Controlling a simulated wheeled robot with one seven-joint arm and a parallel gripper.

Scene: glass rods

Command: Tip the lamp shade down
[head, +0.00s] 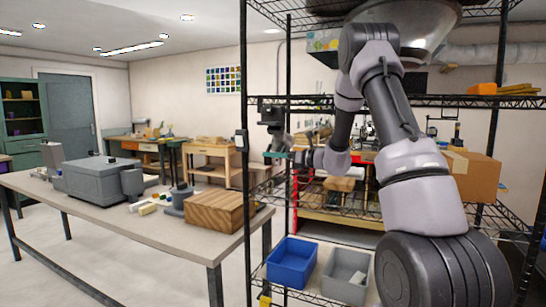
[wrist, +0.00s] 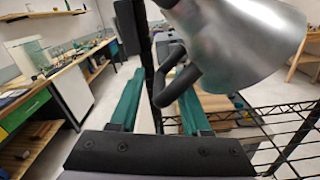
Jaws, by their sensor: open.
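In the wrist view a silver, cone-like lamp shade (wrist: 245,40) fills the upper right, its wide end toward the right. A dark bent tube (wrist: 182,82) shows beside and below it and appears between my fingers in the picture; I cannot tell its depth. My gripper (wrist: 162,84) is open, with two teal fingers apart and nothing clearly held. In the head view my gripper (head: 277,156) is small, left of my arm, near the shelf's front post. A large silver-grey dome (head: 440,22) is at the top there, partly behind my arm; I cannot tell if it is the same shade.
A black wire shelf (head: 470,101) surrounds my arm's area, with a cardboard box (head: 474,176), a blue bin (head: 291,262) and a grey bin (head: 345,275). A long workbench (head: 110,208) at left carries a wood block (head: 215,210). The floor at lower left is clear.

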